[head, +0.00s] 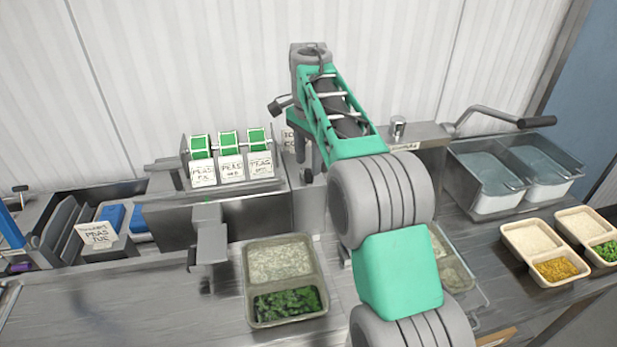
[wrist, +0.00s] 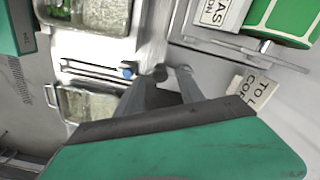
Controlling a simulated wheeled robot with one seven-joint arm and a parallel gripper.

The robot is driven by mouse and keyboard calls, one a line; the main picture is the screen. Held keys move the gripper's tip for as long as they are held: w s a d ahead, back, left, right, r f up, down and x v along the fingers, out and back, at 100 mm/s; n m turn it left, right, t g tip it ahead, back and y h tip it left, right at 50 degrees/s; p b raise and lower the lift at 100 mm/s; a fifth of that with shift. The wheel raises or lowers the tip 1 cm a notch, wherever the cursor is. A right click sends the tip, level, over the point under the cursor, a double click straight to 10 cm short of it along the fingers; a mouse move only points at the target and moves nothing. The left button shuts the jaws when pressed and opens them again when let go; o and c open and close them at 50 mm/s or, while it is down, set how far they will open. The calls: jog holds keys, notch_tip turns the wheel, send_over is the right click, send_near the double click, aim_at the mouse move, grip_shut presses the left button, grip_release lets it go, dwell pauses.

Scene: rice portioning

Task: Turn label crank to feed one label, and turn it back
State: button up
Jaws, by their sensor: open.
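The label unit (head: 232,186) stands at the back of the counter, with several green label rolls (head: 228,141) and printed labels hanging from them. My gripper (head: 307,175) hangs at the right end of the unit, partly behind my arm. In the wrist view its fingers (wrist: 171,72) are apart. A small blue knob (wrist: 128,73) lies just left of the fingertips. I cannot clearly make out the crank or whether the fingers touch it.
A two-part tray (head: 250,262) with rice and greens sits in front of the unit. Clear bins (head: 540,160) and a long handle (head: 500,115) are at right, with filled trays (head: 510,228) nearer the edge. A label holder (head: 98,236) stands at left. The front left counter is clear.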

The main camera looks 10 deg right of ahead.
aim_at(309, 171)
notch_tip(309, 171, down, 4)
jog(key=shift+f+b, duration=0.1)
jog(key=shift+b, duration=0.9)
grip_shut()
